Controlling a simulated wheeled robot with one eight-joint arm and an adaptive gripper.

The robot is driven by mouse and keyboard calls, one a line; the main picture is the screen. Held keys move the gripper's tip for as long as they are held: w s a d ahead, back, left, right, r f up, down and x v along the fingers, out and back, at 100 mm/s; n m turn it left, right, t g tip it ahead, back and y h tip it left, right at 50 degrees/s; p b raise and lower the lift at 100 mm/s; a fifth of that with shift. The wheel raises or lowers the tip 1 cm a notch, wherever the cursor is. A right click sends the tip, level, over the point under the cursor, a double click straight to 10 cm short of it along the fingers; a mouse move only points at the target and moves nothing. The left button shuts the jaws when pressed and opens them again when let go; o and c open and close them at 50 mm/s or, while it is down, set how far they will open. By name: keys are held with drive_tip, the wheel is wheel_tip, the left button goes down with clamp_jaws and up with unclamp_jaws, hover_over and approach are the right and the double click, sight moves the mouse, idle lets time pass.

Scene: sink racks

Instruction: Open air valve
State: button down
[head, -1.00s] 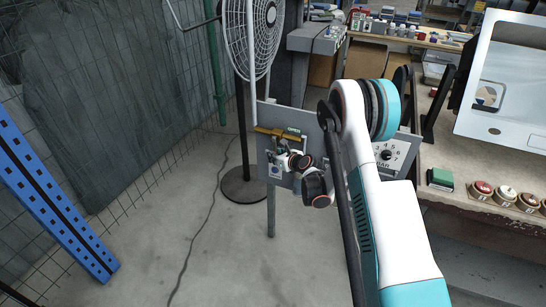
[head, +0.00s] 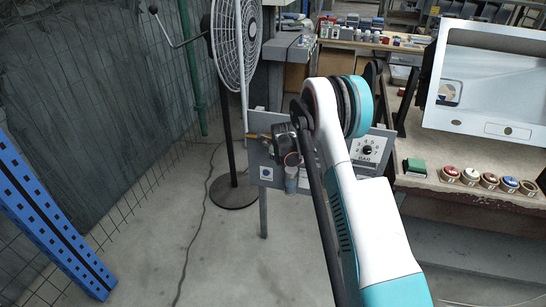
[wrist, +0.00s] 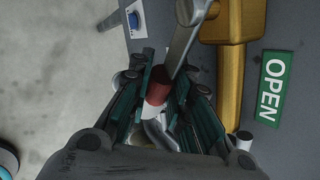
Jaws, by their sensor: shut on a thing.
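The air valve is on a grey panel. Its brass body (wrist: 228,60) shows in the wrist view beside a green OPEN label (wrist: 272,88). A grey metal lever (wrist: 186,42) crosses in front of the panel and runs down between my fingers. A red piece (wrist: 158,88) shows there beside the lever. My gripper (wrist: 163,84) is shut on the lever, its dark green fingers on both sides. In the head view my gripper (head: 286,152) is at the panel (head: 277,183) and covers most of the valve; the brass part (head: 257,137) peeks out at its left.
A standing fan (head: 228,45) is behind the panel.

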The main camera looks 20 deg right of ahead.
drive_tip(key=shift+s+d+r+n+g+h+p, duration=0.15)
drive_tip(key=shift+d+r+n+g+h, duration=0.1)
drive_tip(key=shift+r+g+h, duration=0.3)
drive_tip(key=shift+s+d+r+n+g+h+p, duration=0.15)
drive_tip(key=shift+d+r+n+g+h, duration=0.2)
drive_tip(key=shift+h, duration=0.3)
drive_tip(key=shift+a+r, duration=0.1)
drive_tip(key=shift+a, duration=0.05)
drive_tip(key=c, duration=1.4)
unclamp_jaws()
drive_tip(key=shift+c, duration=0.2)
drive_tip(key=v, duration=0.8)
drive_tip(key=shift+c, duration=0.4)
